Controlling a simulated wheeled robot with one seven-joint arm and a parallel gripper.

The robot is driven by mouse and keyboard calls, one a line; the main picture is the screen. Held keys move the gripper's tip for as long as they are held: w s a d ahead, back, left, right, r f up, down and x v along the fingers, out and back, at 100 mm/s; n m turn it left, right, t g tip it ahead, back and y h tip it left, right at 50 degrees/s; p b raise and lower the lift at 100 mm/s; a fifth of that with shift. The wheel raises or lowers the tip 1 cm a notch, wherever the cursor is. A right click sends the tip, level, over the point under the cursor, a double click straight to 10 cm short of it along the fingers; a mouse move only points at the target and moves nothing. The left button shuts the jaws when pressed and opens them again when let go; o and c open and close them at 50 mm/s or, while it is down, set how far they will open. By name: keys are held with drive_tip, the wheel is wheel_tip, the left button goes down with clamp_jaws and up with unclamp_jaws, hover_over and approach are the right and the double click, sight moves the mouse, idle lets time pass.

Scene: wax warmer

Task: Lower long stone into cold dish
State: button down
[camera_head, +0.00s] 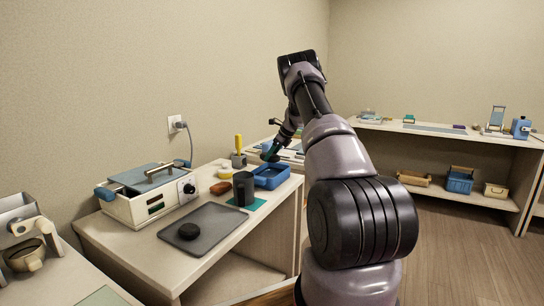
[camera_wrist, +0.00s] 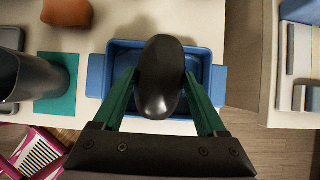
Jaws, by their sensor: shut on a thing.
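The long stone (camera_wrist: 161,78) is dark, smooth and oval. It is held between the green fingers of my gripper (camera_wrist: 163,92), which is shut on it. The cold dish looks to be the blue rectangular tray (camera_wrist: 97,76) with side handles, which lies under the stone in the wrist view. In the head view the blue dish (camera_head: 272,180) sits at the right end of the near bench, and my gripper (camera_head: 270,156) is just above it. The height of the stone over the dish floor is hard to tell.
A dark cup (camera_head: 243,188) stands on a teal mat (camera_head: 260,204) left of the dish. A yellow-handled tool (camera_head: 238,146) stands behind.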

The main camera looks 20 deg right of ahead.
drive_tip(key=shift+f, duration=2.45)
drive_tip(key=shift+f, duration=2.5)
unclamp_jaws()
